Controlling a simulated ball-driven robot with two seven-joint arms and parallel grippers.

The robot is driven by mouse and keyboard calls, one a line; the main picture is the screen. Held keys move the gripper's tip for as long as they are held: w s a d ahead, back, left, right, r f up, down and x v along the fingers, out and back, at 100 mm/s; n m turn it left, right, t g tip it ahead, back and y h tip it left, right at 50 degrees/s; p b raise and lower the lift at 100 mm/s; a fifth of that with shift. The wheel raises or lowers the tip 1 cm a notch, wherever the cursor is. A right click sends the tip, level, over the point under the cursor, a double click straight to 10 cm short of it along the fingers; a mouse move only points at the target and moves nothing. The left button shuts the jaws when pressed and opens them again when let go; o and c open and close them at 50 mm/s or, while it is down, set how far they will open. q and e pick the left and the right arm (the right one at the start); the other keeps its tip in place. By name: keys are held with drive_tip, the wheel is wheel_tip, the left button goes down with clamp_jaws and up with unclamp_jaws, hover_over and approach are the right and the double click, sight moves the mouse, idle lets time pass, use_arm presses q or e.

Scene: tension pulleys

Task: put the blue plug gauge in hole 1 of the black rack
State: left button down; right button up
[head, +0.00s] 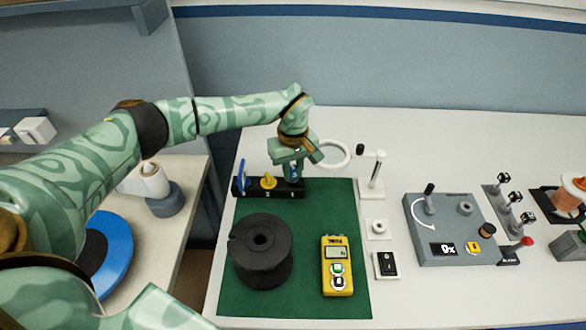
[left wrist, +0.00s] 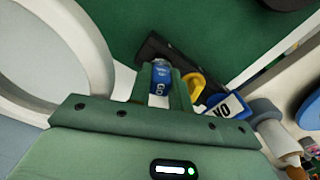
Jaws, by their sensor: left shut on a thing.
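My left gripper (head: 292,172) is shut on a blue plug gauge (left wrist: 161,76) above the right end of the black rack (head: 287,192). In the left wrist view the gauge is upright between the fingers (left wrist: 162,88) and bears white lettering. The fingers hide its lower end, so I cannot tell whether it is in a hole or just above. A yellow piece (head: 268,181) stands in the middle of the rack. Another blue piece (head: 241,173) stands at its left end; a white label reading "NO" (left wrist: 225,107) shows there in the left wrist view. My right gripper is not in view.
The rack is at the back of a green mat (head: 305,215). A black spool (head: 262,245) and a yellow meter (head: 337,265) lie in front. A white ring on a stand (head: 335,154) is close right of my gripper. A grey control box (head: 450,230) is farther right.

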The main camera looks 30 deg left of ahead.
sight(293, 167)
use_arm(q)
drive_tip(key=shift+f, duration=0.25)
drive_tip(key=shift+r, duration=0.1)
drive_tip(key=shift+r, duration=0.25)
drive_tip(key=shift+p, duration=0.45)
idle(0.4)
drive_tip(key=shift+r+p, duration=1.4)
drive_tip(key=shift+r, duration=0.35)
